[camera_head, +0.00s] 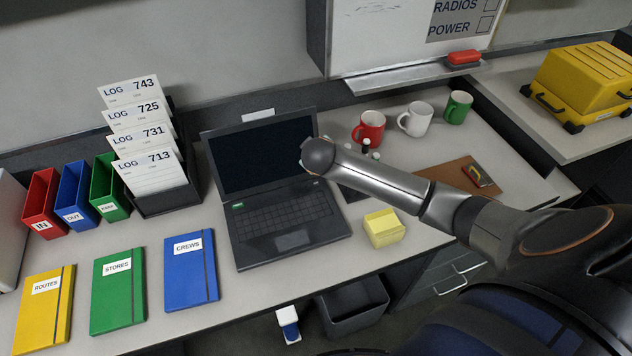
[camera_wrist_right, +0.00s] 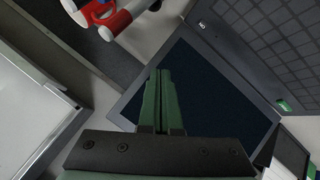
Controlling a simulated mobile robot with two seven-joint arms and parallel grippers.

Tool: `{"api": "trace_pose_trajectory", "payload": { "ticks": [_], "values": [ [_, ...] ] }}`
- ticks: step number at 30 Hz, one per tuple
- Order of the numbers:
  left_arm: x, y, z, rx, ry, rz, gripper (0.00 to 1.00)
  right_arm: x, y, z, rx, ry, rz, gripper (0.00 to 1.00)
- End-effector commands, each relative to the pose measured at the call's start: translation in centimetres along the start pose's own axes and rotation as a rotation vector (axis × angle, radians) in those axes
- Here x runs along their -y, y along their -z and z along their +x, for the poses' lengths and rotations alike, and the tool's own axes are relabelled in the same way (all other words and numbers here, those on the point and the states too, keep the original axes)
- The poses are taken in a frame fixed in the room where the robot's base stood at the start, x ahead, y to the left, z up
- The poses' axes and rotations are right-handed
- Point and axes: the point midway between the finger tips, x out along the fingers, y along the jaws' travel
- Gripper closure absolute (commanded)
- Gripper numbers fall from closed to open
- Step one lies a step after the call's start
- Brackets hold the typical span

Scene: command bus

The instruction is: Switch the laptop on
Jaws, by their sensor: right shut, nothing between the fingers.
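The open black laptop (camera_head: 283,241) stands on the desk with its dark, blank screen (camera_head: 262,155) tilted back. A small green label (camera_head: 238,205) sits at the left of its keyboard deck and also shows in the right wrist view (camera_wrist_right: 285,104). The head view hides these fingers behind my arm. My left gripper is not in view.
Red (camera_head: 369,127), white (camera_head: 416,119) and green mugs (camera_head: 458,107) stand right of the laptop. A yellow note block (camera_head: 384,228) lies near the front edge. A log card rack (camera_head: 170,198) stands left. Blue (camera_head: 191,279), green and yellow notebooks lie in front.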

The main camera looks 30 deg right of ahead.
Motion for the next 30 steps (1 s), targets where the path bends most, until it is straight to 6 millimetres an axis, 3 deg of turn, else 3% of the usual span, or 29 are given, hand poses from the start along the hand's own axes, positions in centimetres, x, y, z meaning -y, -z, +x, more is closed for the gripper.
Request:
{"api": "trace_pose_trajectory", "payload": {
  "ticks": [9, 19, 30],
  "values": [
    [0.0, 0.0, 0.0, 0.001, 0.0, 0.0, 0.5, 1.1, -1.2, 1.5, 0.003, 0.001, -0.002, 1.0],
    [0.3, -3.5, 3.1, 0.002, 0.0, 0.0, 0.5, 3.5, -3.6, 4.9, 0.0, -0.001, -0.001, 1.0],
    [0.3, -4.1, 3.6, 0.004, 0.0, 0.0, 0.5, 4.5, -4.5, 6.1, 0.0, 0.0, 0.0, 1.0]
  ]
}}
